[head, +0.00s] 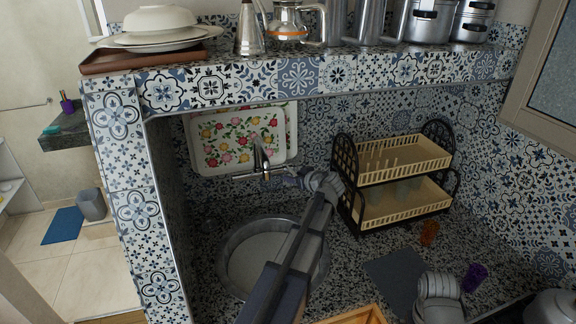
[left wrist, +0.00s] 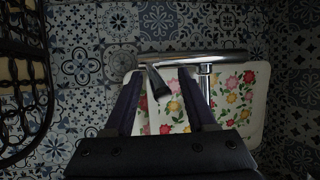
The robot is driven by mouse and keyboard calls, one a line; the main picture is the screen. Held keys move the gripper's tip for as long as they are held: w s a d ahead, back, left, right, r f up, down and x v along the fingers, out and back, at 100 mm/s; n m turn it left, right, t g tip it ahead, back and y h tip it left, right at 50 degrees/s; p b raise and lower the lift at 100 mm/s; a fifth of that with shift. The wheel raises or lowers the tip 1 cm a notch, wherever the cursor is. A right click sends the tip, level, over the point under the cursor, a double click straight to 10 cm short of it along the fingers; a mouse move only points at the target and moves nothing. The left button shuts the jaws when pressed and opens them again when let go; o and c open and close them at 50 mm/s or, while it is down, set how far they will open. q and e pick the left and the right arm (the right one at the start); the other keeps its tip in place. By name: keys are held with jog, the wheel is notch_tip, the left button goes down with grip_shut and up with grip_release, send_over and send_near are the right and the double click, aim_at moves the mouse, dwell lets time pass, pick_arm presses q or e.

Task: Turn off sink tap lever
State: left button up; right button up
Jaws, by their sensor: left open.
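The chrome tap (head: 261,160) is on the tiled wall above the round sink (head: 245,258). In the left wrist view the tap's chrome body (left wrist: 225,56) runs across the upper middle, and a short dark lever (left wrist: 159,82) hangs slantwise from it. My left gripper (head: 281,179) is at the right end of the tap. In the left wrist view its open fingers (left wrist: 160,95) stand on either side of the lever, with nothing clearly gripped. Contact with the lever cannot be told. My right arm shows in part at the lower right; its gripper is not visible.
A two-tier dish rack (head: 400,180) stands right of my left gripper. A flowered tray (head: 240,138) leans on the wall behind the tap. A tiled shelf (head: 300,84) with pots and plates overhangs. Orange and purple items (head: 429,232) (head: 475,277) stand on the counter at right.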

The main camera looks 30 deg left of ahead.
pick_arm(q)
jog(key=shift+d, duration=0.1)
jog(key=p+v, duration=0.3)
jog(key=v, duration=0.5)
jog(key=shift+w, duration=0.1)
dwell(0.4)
jog(key=s+d+f+m+g+h+b, duration=0.2)
jog(key=s+d+f+m, duration=0.3)
jog(key=s+d, duration=0.3)
jog(key=s+d+f+m+g+h+b, duration=0.2)
jog(key=s+d+f, duration=0.6)
jog(key=d, duration=0.5)
jog(key=s+d+f+m+g+h+b, duration=0.2)
jog(key=s+d+f+m+h, duration=0.4)
jog(key=s+d+m, duration=0.3)
jog(key=d+f+b, duration=0.1)
jog(key=d, duration=0.1)
jog(key=shift+d, duration=0.35)
